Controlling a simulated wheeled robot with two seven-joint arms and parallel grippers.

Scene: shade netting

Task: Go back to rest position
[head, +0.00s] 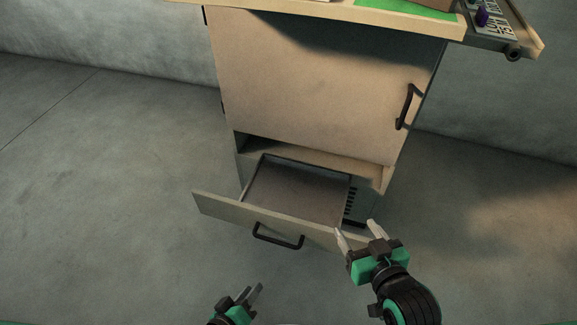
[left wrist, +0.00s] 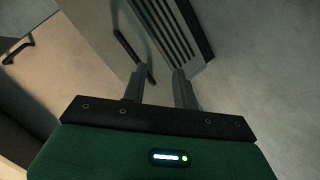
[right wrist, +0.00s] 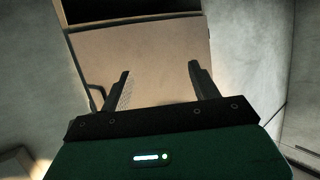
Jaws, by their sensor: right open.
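My left gripper (head: 252,287) is low at the bottom of the head view, in front of the drawer and apart from it. Its fingers stand apart with nothing between them in the left wrist view (left wrist: 158,80). My right gripper (head: 356,230) is at the right end of the drawer front, open and empty. Its spread fingers also show in the right wrist view (right wrist: 160,72). I cannot tell whether it touches the drawer front.
A cabinet with a closed beige door (head: 320,80) stands ahead. Its bottom drawer (head: 225,208) is pulled out, and the visible inside is empty. The drawer has a black handle (head: 278,238). A worktop (head: 330,12) overhangs above. Open floor lies left and right.

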